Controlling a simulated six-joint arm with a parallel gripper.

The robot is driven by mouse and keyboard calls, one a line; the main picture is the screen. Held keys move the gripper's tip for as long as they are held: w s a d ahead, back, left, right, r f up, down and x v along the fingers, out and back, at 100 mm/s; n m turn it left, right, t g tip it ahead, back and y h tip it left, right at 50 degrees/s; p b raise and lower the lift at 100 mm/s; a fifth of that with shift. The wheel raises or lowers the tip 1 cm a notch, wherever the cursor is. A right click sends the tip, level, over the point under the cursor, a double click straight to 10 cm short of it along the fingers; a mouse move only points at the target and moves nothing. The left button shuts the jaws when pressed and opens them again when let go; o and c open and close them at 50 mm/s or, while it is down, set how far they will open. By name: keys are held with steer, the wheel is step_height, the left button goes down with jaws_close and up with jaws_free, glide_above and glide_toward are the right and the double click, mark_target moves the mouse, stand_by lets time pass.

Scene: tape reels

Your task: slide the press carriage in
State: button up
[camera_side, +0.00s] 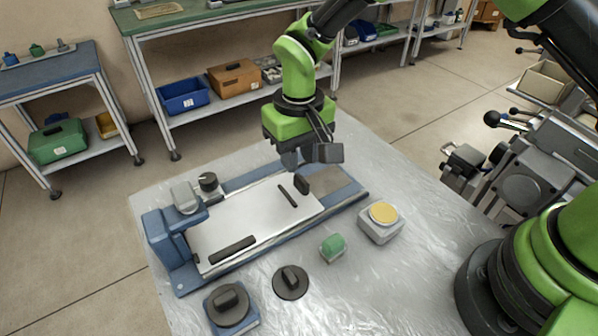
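The press carriage (250,215) is a flat pale plate lying on a blue-railed base (350,200). A dark bar (233,249) lies along its front left part and a thin dark strip (288,196) crosses its right part. An upright black knob or handle (302,185) stands at the plate's right end. The blue press frame (168,238) stands at the left end of the base. My gripper (309,157) hangs above and just behind the black handle. Its two grey fingers look spread, with nothing visible between them. Whether a finger touches the handle is unclear.
On the plastic-covered table (400,270) stand a yellow-topped box (383,215), a green button block (333,246), a black round knob (290,281) and another knob on a blue base (229,305). A black knob (208,183) sits behind the press frame.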

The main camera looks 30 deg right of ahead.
steer(key=shift+r, duration=1.85)
steer(key=shift+d+r, duration=0.1)
steer(key=shift+r, duration=0.1)
steer(key=s+d+r+m+t+y, duration=0.15)
steer(key=s+d+r, duration=0.25)
steer(key=r, duration=0.4)
steer(key=s+d+r+m+t, duration=0.1)
steer(key=s+d+r+t, duration=0.15)
steer(key=r, duration=0.55)
steer(key=s+d+r+t, duration=0.1)
steer(key=s+d, duration=0.1)
steer(key=s, duration=0.5)
steer(key=s+d+r+m+t, duration=0.1)
steer(key=s+d+t, duration=0.1)
steer(key=s, duration=0.5)
steer(key=shift+d+r, duration=0.25)
steer(key=shift+d, duration=0.25)
